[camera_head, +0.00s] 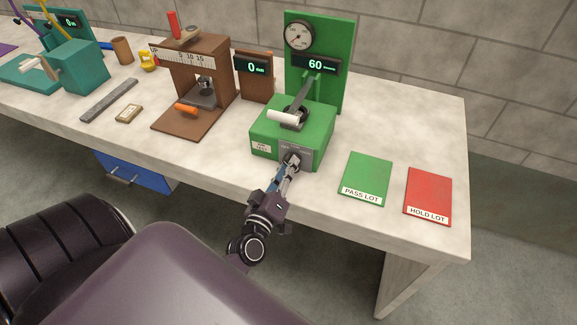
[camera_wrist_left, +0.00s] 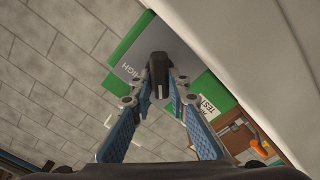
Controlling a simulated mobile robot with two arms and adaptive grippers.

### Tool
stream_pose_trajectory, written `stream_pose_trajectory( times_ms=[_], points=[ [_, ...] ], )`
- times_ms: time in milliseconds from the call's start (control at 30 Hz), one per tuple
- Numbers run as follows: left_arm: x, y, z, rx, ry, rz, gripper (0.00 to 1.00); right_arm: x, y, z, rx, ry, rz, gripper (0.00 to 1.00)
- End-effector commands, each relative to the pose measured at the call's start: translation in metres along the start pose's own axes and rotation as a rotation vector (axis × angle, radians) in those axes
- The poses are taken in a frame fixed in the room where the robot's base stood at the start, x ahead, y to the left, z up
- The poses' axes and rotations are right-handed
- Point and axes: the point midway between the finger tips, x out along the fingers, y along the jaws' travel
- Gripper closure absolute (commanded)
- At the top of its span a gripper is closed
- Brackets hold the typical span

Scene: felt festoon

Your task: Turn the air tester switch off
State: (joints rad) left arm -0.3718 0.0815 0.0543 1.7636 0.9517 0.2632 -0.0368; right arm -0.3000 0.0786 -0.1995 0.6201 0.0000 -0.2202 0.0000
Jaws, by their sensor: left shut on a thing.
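The green air tester (camera_head: 290,135) stands on the workbench, with a dial gauge and a display reading 60 on its upright panel. A grey plate on its front face carries the dark switch knob (camera_wrist_left: 159,70), which shows between my fingers in the left wrist view. My left gripper (camera_head: 291,162) is at this plate in the head view, its fingers shut on the knob. In the left wrist view, the grey plate (camera_wrist_left: 180,50) bears the word HIGH; its other markings are hidden or unreadable. My right gripper is not in view.
A green PASS LOT mat (camera_head: 367,175) and a red HOLD LOT mat (camera_head: 429,190) lie right of the tester. A brown tester (camera_head: 190,85) stands to its left. A white lever handle (camera_head: 283,117) lies above the tester's box. Bare benchtop surrounds the mats.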

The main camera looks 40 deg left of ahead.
Motion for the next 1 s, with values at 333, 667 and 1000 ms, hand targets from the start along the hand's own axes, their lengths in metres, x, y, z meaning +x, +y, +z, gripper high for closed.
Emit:
stream_pose_trajectory(
  times_ms=[333, 667, 1000],
  points=[
    [0.000, 0.000, -0.001, -0.003, 0.002, 0.000, 0.67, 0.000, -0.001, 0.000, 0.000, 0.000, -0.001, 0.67],
    [-0.003, 0.000, 0.000, -0.001, -0.001, -0.001, 0.67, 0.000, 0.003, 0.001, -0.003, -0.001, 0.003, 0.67],
    [-0.062, -0.001, 0.001, 0.000, -0.005, -0.002, 0.67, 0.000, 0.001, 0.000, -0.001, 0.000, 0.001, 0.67]
  ],
)
